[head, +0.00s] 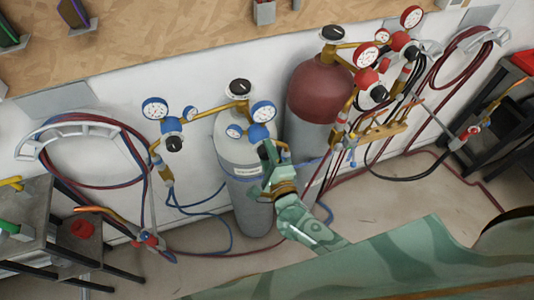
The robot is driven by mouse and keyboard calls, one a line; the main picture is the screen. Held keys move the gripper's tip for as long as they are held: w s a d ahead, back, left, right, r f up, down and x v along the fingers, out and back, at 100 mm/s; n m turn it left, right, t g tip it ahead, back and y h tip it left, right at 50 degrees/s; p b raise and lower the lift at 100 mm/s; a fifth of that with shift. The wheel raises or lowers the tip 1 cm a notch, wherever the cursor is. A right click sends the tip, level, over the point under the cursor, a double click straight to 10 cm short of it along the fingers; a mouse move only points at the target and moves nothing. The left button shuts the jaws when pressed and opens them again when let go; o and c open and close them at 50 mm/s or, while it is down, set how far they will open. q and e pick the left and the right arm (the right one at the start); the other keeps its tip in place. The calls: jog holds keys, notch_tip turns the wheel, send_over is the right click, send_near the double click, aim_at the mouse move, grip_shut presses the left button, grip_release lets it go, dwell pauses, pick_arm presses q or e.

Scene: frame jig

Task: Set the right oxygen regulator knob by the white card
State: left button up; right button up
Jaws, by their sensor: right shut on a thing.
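The grey oxygen cylinder (232,150) stands in the middle with a regulator to each side. The right oxygen regulator has blue-rimmed gauges, one large (263,111) and one small (234,131). My right gripper (270,158) reaches up from below and is shut at this regulator, just under the large gauge. Its fingers hide the right knob, so the knob's angle cannot be read. A small white card (247,171) with dark marks, too small to read, is on the cylinder's front, left of the gripper. The left regulator's black-faced knob (174,144) is in plain view. My left gripper is out of view.
A dark red cylinder (318,88) with red-rimmed gauges (366,55) stands close on the right. Hoses (85,130) hang on wall racks at both sides. A grey table (32,205) stands at left and a dark cart (500,115) at right.

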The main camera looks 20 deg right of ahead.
jog(key=shift+f, duration=0.1)
dwell(0.4)
jog(key=o, duration=1)
jog(key=s, duration=0.5)
jog(key=s+b, duration=0.1)
jog(key=s, duration=0.5)
jog(key=s+b, duration=0.1)
jog(key=s, duration=0.4)
jog(key=shift+s+d, duration=0.2)
jog(key=shift+d, duration=0.1)
